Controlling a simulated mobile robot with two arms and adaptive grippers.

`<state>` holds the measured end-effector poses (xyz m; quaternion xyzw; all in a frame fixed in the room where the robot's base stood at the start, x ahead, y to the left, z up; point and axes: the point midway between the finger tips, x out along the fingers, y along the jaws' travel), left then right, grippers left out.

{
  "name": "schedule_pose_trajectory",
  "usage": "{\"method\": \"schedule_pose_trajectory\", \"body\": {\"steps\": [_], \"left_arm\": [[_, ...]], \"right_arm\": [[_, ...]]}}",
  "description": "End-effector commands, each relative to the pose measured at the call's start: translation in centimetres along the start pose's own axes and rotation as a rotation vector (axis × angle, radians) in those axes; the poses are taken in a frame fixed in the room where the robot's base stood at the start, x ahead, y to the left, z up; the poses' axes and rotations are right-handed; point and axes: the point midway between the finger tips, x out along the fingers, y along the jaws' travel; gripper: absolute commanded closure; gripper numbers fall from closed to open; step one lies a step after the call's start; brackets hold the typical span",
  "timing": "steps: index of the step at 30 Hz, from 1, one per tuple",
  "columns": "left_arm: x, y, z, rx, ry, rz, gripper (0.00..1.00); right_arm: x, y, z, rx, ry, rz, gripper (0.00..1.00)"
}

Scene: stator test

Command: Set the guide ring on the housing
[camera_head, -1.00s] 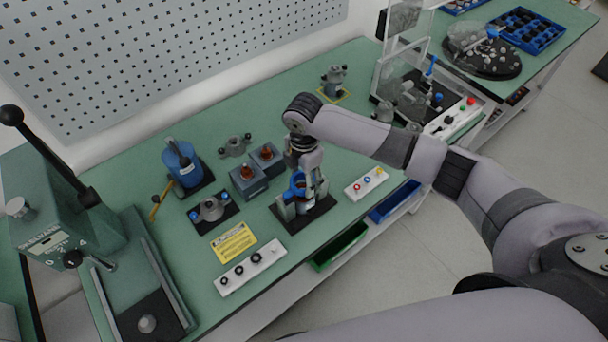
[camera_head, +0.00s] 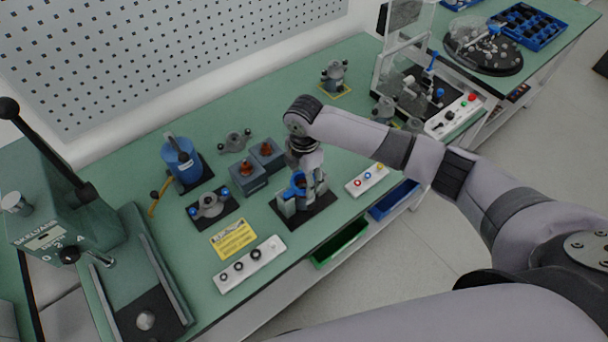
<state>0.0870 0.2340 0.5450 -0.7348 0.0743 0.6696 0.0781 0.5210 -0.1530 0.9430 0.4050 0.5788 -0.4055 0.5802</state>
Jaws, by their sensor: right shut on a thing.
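My right gripper (camera_head: 304,192) points down over a black base plate (camera_head: 318,217) near the table's front edge. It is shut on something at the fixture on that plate. A blue ring-like part (camera_head: 296,185) shows at its fingers and seems to be the guide ring. The fingers and the fixture overlap, so I cannot tell whether the blue part touches what is below it. Grey upright pieces (camera_head: 286,206) stand on the plate. Which part is the housing is unclear; a grey flanged body (camera_head: 335,74) stands at the back. My left gripper is not in view.
Two grey blocks with copper-coloured tops (camera_head: 246,172) stand just left of the gripper. A grey part with blue knobs (camera_head: 211,205), a blue cylinder (camera_head: 181,159) and a strip with black rings (camera_head: 250,265) lie further left. A button strip (camera_head: 367,180) lies right.

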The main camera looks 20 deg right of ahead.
Motion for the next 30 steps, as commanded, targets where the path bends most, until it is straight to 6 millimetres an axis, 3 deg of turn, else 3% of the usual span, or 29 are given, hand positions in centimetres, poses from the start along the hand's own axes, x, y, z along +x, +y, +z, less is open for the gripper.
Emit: {"method": "schedule_pose_trajectory", "body": {"steps": [24, 25, 30], "left_arm": [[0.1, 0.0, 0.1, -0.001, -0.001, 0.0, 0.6], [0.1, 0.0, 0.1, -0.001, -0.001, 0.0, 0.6], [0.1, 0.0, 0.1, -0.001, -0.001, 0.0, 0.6]], "right_arm": [[1.0, 0.0, -0.1, 0.0, 0.001, 0.0, 0.68], [1.0, 0.0, -0.1, 0.0, 0.0, 0.0, 0.43], [1.0, 0.0, -0.1, 0.0, 0.0, 0.0, 0.32]]}}
